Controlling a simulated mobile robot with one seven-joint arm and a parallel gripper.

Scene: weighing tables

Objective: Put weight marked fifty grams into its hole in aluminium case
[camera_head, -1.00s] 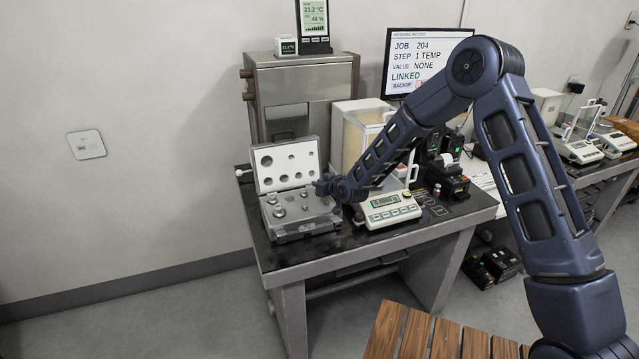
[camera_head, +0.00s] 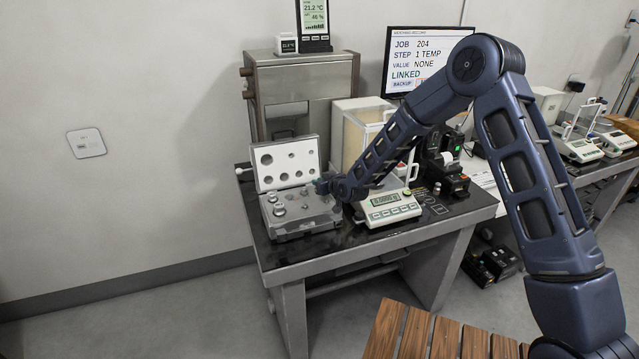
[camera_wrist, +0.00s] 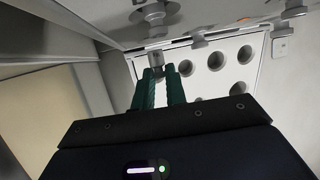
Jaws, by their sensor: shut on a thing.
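The aluminium case (camera_head: 262,215) stands open at the left of the dark table. Its raised lid (camera_head: 310,150) has a white inside with several round holes, and several metal weights (camera_head: 279,210) stand in its base. My gripper (camera_head: 322,187) is at the right side of the case, above its base. In the wrist view its green fingers (camera_wrist: 158,75) are shut on a small grey metal weight (camera_wrist: 157,59), mostly hidden between them. I cannot read its marking. The case's base and other weights (camera_wrist: 158,13) show upside down at the top, the holed lid (camera_wrist: 262,68) behind.
A balance (camera_head: 388,207) stands close to the right of the case, with a printer (camera_head: 450,180) beyond it. A steel cabinet (camera_head: 330,85) and a monitor (camera_head: 425,60) stand behind. The table's front edge (camera_head: 385,245) is clear; a wooden slatted surface (camera_head: 430,335) is in the foreground.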

